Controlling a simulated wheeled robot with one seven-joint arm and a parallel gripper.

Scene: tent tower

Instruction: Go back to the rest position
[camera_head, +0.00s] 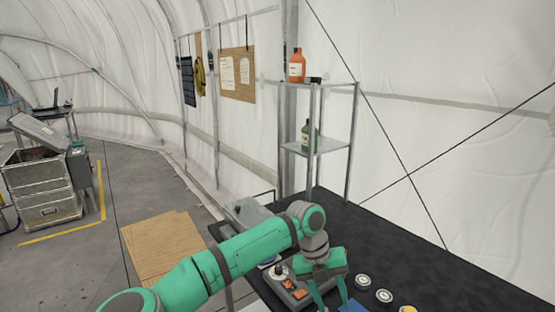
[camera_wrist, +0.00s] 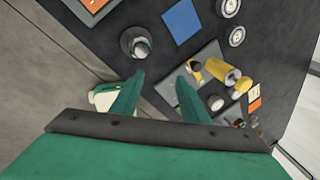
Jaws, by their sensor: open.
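My gripper (camera_wrist: 158,92) is open, with its two green fingers apart and nothing between them. In the head view my gripper (camera_head: 330,300) hangs at the end of my green arm over the dark table (camera_head: 425,252), at the picture's lower edge. The fingertips are partly cut off there. In the wrist view the fingers point toward the table (camera_wrist: 215,30), and a small gap of dark surface shows between them.
A grey control box (camera_head: 290,290) with orange parts stands beside my gripper. A blue square (camera_wrist: 182,21), round white-topped pieces (camera_wrist: 237,37) and a grey plate (camera_wrist: 208,62) with yellow parts (camera_wrist: 228,74) lie nearby. A shelf (camera_head: 318,147) with bottles stands at the back.

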